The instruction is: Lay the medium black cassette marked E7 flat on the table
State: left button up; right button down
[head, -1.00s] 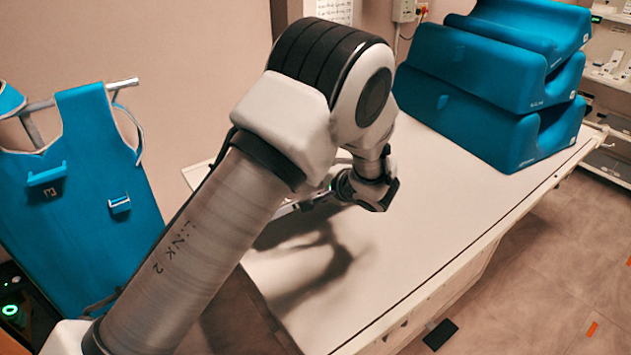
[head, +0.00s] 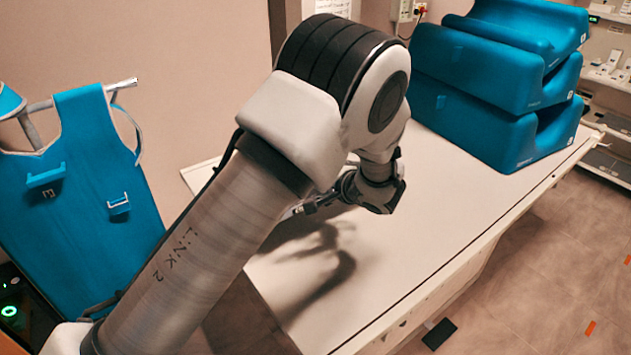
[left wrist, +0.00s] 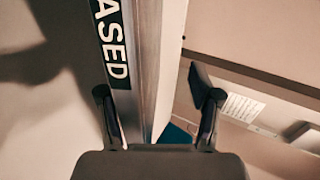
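My left arm crosses the head view from the lower left. My left gripper (head: 312,205) hangs over the white table (head: 440,190), partly hidden by my own arm. In the left wrist view my left gripper (left wrist: 157,108) has its two fingers well apart, with nothing clearly held between them. A grey metallic edge with a black strip lettered "ASED" (left wrist: 110,45) runs past the left finger. I cannot make out a black cassette marked E7 in either view. My right gripper is in neither view.
Stacked blue padded blocks (head: 495,90) stand at the table's far end. A blue apron (head: 85,190) hangs on a rail at the left. A dark flat rectangle (head: 438,333) lies on the floor beside the table. The table's middle and right side are clear.

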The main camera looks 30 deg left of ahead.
pick_arm(q)
jog(key=shift+p+v, duration=0.4)
jog(key=shift+v, duration=1.15)
jog(key=o, duration=0.6)
notch_tip(320, 180, up, 10)
jog(key=shift+f, duration=0.1)
